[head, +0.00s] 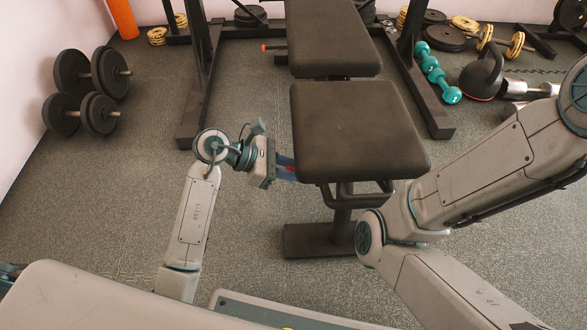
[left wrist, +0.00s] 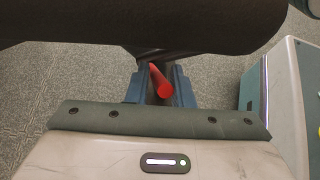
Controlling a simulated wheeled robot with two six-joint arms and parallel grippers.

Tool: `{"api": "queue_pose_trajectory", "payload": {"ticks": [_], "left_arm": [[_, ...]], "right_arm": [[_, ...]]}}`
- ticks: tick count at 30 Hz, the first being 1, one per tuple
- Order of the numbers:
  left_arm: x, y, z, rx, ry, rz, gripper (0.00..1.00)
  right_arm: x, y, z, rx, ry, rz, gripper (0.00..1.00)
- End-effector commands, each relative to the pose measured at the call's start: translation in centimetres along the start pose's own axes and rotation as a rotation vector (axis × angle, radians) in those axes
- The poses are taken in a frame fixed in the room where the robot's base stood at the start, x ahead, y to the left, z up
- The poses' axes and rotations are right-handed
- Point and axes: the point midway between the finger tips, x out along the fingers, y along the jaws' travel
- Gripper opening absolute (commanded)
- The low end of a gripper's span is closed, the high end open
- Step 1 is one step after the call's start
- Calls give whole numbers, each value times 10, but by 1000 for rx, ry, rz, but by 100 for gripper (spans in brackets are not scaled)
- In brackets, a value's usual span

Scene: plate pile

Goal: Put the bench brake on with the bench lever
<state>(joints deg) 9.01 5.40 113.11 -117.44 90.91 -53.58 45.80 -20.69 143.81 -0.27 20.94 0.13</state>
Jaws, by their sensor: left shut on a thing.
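The black padded bench (head: 358,130) stands in the middle of the head view. My left gripper (head: 287,170) is at the left side of its near seat pad, just below the pad edge. In the left wrist view, the red end of the bench lever (left wrist: 160,84) lies between the two blue fingers of my left gripper (left wrist: 160,88). The fingers are shut on the lever. The dark pad (left wrist: 130,22) hangs over them and hides the lever's far part. My right gripper is out of view.
A rack upright (head: 199,85) stands left of the bench, and dumbbells (head: 88,90) lie farther left. Teal dumbbells (head: 443,82) and a kettlebell (head: 482,75) lie at the right back. A small orange-tipped part (head: 268,47) shows beside the far pad. The floor left of the bench is clear.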

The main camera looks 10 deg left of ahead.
Motion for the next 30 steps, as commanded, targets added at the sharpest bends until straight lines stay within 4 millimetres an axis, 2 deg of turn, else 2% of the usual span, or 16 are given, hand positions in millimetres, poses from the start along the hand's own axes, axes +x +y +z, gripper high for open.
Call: {"api": "queue_pose_trajectory", "payload": {"ticks": [24, 30], "left_arm": [[-2, -2, -31, -6, 6, -7, 0], [-3, -2, -34, -5, 6, -7, 0]], "right_arm": [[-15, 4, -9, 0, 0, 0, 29], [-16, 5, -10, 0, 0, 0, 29]]}}
